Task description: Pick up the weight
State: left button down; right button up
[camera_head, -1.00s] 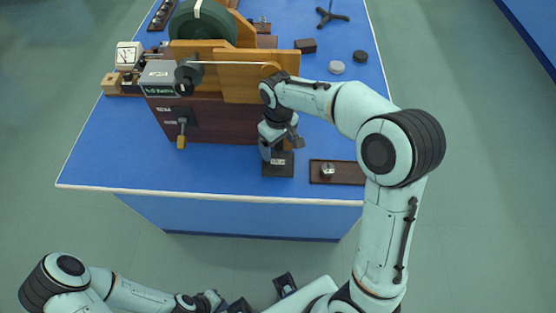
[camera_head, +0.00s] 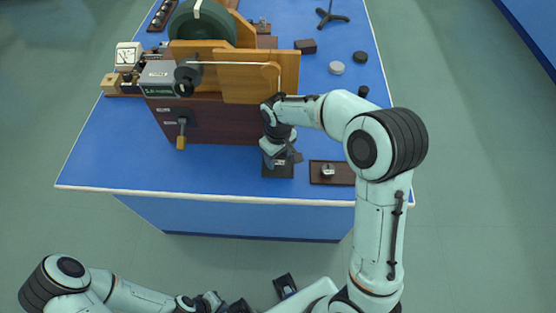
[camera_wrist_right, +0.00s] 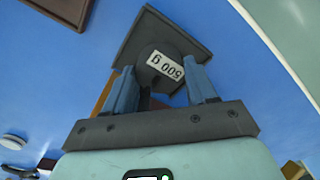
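In the head view the base plate (camera_head: 279,172) is at the front of the bench, and my gripper partly covers the weight. My right gripper (camera_wrist_right: 163,80) is open above it, with its blue fingers on either side of the weight's near part. I cannot tell whether they touch it. My left gripper (camera_head: 222,304) is low at the bottom edge of the head view, its fingers unclear.
A wooden apparatus (camera_head: 210,118) with a big green drum (camera_head: 202,24) stands just behind and left of the weight. A brown board (camera_head: 342,173) with a small metal piece (camera_head: 327,170) lies to the right. The bench front left is clear.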

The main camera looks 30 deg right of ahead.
grip_shut()
jog(key=shift+r, duration=0.1)
